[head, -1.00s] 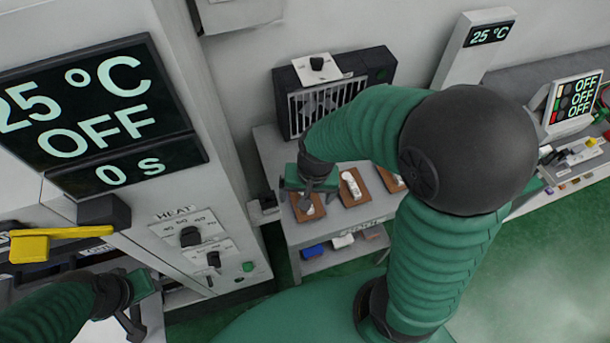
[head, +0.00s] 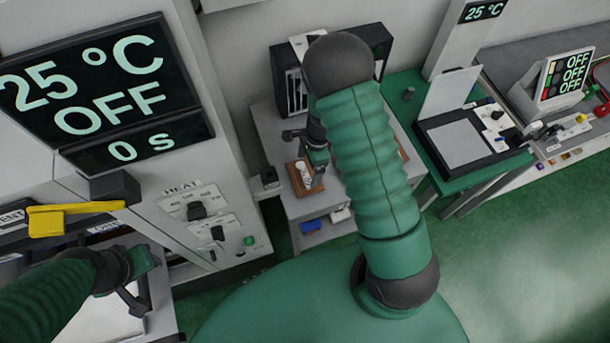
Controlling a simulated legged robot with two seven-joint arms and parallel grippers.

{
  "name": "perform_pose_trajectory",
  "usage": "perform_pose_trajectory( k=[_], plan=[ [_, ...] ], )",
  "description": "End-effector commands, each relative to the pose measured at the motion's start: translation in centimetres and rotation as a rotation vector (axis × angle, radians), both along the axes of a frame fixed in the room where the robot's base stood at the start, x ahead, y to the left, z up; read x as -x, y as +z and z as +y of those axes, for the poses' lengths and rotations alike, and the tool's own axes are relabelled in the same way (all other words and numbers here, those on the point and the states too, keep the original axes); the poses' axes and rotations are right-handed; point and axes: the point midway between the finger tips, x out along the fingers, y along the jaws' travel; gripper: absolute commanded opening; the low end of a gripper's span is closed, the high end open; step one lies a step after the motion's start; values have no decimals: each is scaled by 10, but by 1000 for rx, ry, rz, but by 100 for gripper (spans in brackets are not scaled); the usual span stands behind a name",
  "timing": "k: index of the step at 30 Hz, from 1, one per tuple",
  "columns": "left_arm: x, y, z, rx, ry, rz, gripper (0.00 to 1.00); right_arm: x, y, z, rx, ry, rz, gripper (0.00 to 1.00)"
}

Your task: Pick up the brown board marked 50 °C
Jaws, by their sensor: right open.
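A brown board (head: 305,178) with a white object on it lies on the grey cart (head: 275,130). A sliver of another brown board (head: 402,148) shows to the right, behind my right arm. No 50 °C marking is readable on either, and the arm may hide more boards. My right gripper (head: 303,138) is open and empty, just above and beyond the left board; I cannot tell whether it touches it. My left gripper (head: 137,296) is at lower left, away from the cart; its jaws are unclear.
A large cabinet with a 25 °C OFF display (head: 95,90) and a yellow handle (head: 75,215) stands at left. A dark slatted box (head: 375,45) is at the cart's back. A green table (head: 420,110) with a black flat device (head: 460,145) stands right of the cart.

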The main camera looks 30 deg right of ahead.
Motion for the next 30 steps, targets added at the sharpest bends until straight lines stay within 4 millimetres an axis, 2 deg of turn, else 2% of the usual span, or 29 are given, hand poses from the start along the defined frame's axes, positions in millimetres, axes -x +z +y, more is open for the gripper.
perform_pose_trajectory(
  k=[3,6,14,27,30],
  plan=[
    [0,10,0,0,0,0,36,6,-20,6,-5,-2,6,89],
    [0,10,0,0,1,0,36,4,-37,7,-3,-2,3,89],
    [0,9,0,0,0,0,36,3,-42,8,-2,0,0,89],
    [0,9,0,0,0,0,36,3,-42,9,-2,0,0,32],
    [0,9,0,0,0,0,36,3,-42,8,-2,0,0,21]
  ],
)
